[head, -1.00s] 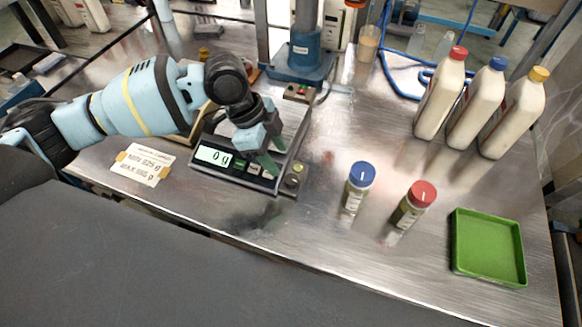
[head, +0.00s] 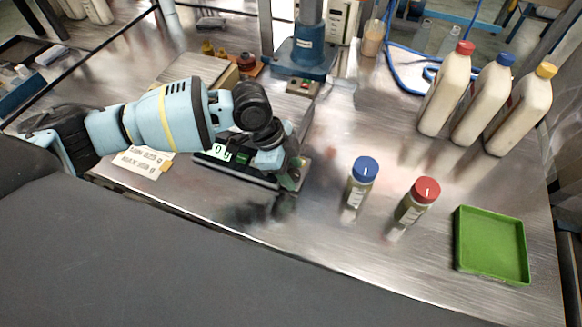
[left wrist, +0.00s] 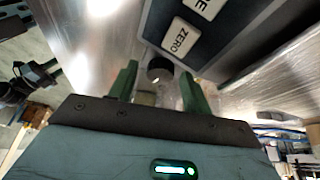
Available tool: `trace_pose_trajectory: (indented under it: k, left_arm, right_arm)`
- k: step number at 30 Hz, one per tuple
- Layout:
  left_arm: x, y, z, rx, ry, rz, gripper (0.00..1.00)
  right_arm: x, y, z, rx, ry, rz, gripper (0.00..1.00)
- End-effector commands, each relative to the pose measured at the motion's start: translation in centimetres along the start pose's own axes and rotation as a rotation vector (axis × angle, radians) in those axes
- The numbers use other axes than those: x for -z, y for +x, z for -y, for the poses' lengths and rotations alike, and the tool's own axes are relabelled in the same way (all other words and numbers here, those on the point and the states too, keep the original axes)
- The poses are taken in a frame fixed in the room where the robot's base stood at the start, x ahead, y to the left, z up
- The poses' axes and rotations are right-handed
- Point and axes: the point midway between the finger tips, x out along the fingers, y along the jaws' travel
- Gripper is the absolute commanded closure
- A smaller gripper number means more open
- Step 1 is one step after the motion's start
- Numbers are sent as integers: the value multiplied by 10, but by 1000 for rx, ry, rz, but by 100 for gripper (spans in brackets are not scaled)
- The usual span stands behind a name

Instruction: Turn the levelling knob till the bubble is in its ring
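The scale (head: 235,170) stands on the metal bench, its display (head: 218,152) reading 0 g. My left gripper (head: 289,181) is at the scale's front right corner, pointing down, and hides the knob and bubble level in the head view. In the left wrist view, its green fingers (left wrist: 160,80) are apart. The dark round knob (left wrist: 160,68) shows between the fingertips, with a gap on each side. A small pale yellowish part, perhaps the bubble level (left wrist: 146,98), is just below it; the bubble cannot be made out. My right gripper is not in view.
A blue-capped jar (head: 361,183) and a red-capped jar (head: 415,203) stand right of the scale. A green tray (head: 491,277) lies at the right. Several capped bottles (head: 446,95) stand behind. A label card (head: 143,162) lies left of the scale.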

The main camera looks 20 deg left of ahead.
Motion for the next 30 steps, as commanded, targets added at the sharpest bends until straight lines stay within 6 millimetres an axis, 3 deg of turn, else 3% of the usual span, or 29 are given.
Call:
trace_pose_trajectory:
  k: [2, 9, 20, 30]
  left_arm:
    - [0, 0, 0, 0, 0, 0, 62]
    - [0, 0, 0, 0, 0, 0, 93]
    - [0, 0, 0, -27, 62, 0, 93]
    - [1, 2, 2, -125, 294, -2, 93]
  right_arm:
    - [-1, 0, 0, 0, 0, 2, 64]
    - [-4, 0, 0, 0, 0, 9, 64]
    - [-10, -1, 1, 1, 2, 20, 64]
    - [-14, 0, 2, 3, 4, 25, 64]
